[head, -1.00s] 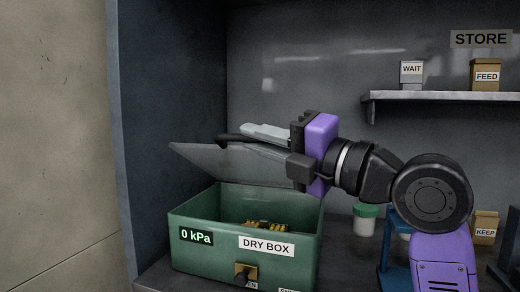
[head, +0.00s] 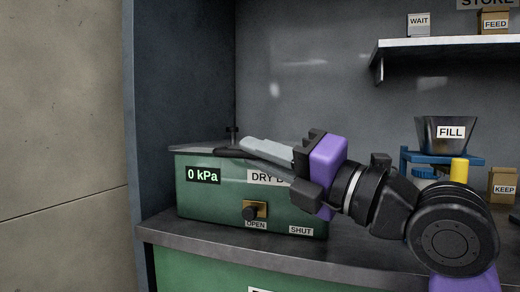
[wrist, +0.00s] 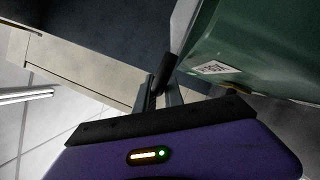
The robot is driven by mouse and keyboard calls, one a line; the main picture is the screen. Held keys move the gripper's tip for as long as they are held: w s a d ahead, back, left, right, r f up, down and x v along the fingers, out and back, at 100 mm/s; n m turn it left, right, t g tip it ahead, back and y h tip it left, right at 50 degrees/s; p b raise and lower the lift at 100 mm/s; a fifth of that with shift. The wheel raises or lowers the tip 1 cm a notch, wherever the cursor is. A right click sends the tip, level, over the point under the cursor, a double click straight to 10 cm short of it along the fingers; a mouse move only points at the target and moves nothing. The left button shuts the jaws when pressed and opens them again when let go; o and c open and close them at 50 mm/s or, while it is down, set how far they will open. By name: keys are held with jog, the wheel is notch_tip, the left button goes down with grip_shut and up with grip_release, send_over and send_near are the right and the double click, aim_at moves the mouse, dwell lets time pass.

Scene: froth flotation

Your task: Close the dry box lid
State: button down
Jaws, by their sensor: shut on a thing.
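The green dry box (head: 225,200) stands on the bench at the left in the head view, its display reading 0 kPa. Its grey lid (head: 187,148) is down, nearly level along the box top; whether it is fully seated I cannot tell. My gripper (head: 247,147) is shut on the black lid handle (head: 228,153) at the box's top front edge. The wrist view also shows the handle (wrist: 163,68) between the fingers (wrist: 156,95), beside the box wall (wrist: 225,45). My gripper hides part of the DRY BOX label and the lid's right part.
A dark knob (head: 250,212) on a brass plate sits on the box front by the OPEN label; a SHUT label (head: 301,230) is to its right. A FILL hopper (head: 450,135) on a blue stand and a KEEP box (head: 503,183) stand right. A shelf (head: 450,45) is above.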

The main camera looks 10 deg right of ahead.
jog(key=shift+f+b, duration=0.3)
jog(key=shift+f, duration=0.5)
jog(key=c, duration=1.7)
grip_release()
jog(key=shift+s, duration=0.15)
jog(key=shift+s+d, duration=0.2)
jog(key=shift+d, duration=0.05)
jog(key=p+v, duration=0.1)
jog(key=v, duration=0.6)
